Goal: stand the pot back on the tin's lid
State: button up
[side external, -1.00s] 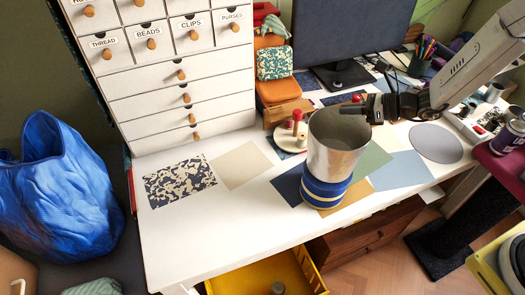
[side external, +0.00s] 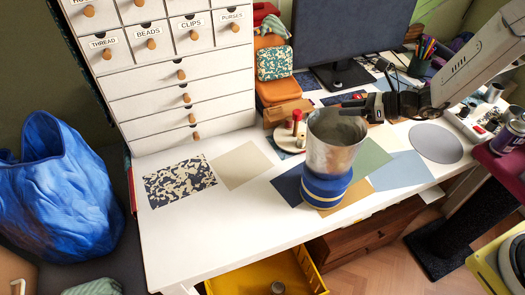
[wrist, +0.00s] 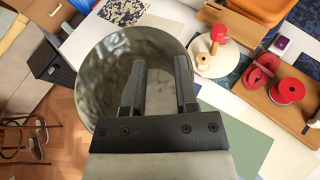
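The pot is a silvery metal cylinder (side external: 335,150) with an open top. It stands upright, or nearly so, above the blue tin (side external: 326,190), which has a pale band. The pot's base looks in touch with the tin's top, but the lid and the exact contact are hidden. In the wrist view the pot's round mouth (wrist: 105,85) lies under my gripper (wrist: 160,75). Its two dark fingers are apart over the right part of the mouth, with a gap between them. In the side view my gripper (side external: 348,107) is at the pot's upper right rim.
A round wooden stand with a red top (wrist: 218,35) and red spools (wrist: 287,90) are close to the pot. A monitor (side external: 350,35) and drawers (side external: 165,70) stand behind. The table's front left (side external: 220,230) is clear.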

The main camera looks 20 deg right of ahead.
jog(key=v, duration=1.2)
jog(key=shift+r, duration=0.3)
jog(key=shift+a, duration=0.1)
jog(key=s+f+n+g+h, duration=0.1)
jog(key=s+n+g+h, duration=0.2)
jog(key=n, duration=1.1)
jog(key=s+a+f+n+g+h, duration=0.1)
jog(key=s+f+n+g+h, duration=0.1)
jog(key=s+n+h, duration=0.5)
jog(key=s+n+g, duration=0.1)
jog(key=n, duration=0.5)
jog(key=shift+n+g, duration=0.3)
jog(key=shift+n, duration=0.1)
jog(key=shift+a, duration=0.1)
